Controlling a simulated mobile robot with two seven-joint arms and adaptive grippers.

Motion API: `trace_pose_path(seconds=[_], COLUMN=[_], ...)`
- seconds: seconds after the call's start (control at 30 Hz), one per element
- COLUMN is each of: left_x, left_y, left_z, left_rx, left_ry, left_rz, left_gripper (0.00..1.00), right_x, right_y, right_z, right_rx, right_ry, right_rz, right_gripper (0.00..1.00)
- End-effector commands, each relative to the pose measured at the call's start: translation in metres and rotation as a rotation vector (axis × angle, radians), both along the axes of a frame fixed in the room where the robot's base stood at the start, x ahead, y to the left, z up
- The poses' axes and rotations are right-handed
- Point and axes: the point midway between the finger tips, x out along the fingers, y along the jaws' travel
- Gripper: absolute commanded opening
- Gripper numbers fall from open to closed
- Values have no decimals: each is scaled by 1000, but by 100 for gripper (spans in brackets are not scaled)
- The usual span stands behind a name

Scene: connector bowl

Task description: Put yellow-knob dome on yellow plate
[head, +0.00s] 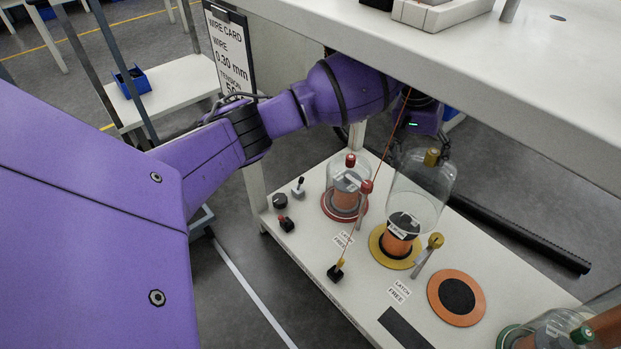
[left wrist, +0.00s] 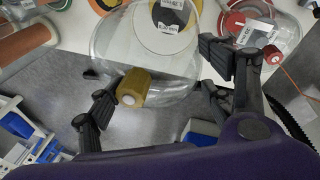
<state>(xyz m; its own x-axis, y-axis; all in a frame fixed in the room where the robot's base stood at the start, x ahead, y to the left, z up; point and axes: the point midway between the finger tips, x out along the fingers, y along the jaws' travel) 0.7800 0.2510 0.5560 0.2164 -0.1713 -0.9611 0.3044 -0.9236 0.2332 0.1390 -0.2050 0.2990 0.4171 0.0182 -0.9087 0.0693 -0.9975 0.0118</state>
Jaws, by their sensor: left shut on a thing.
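The yellow-knob dome (head: 420,190) is clear glass with a yellow knob on top. It is raised over the yellow plate (head: 378,250), and its lower rim overlaps the top of an orange spool (head: 396,245) standing on that plate. My left gripper (head: 430,128) reaches in beneath the upper shelf and is at the dome's top. In the left wrist view, the gripper's fingers (left wrist: 160,85) are on either side of the dome, and the yellow knob (left wrist: 133,88) shows between them. The finger contacts are partly hidden. My right gripper is not in view.
A red-knob dome (head: 345,185) stands left of the yellow plate. A yellow-topped latch post (head: 430,250) stands close to the plate's right. An orange plate with black centre (head: 457,298) and a green-knob dome (head: 550,332) are further right. The upper shelf (head: 480,70) overhangs; a red wire (head: 390,150) crosses in front.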

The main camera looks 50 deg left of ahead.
Motion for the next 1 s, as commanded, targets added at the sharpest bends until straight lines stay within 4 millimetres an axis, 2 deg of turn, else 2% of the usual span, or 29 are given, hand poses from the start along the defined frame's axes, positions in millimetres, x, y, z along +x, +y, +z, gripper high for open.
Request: trace_pose_path(seconds=[0.43,0.57,0.77,1.0], left_x=[-1,-1,0,-1], left_y=[-1,0,0,-1], left_z=[-110,-128,-139,-175], left_rx=[1,2,3,2], left_ry=[8,5,2,5], left_rz=[-9,-9,-9,-8], left_gripper=[13,13,13,13], right_x=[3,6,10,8], right_y=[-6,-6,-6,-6], right_z=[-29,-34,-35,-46], right_rx=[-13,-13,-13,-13], right_ry=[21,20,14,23], right_rz=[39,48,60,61], right_gripper=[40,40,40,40])
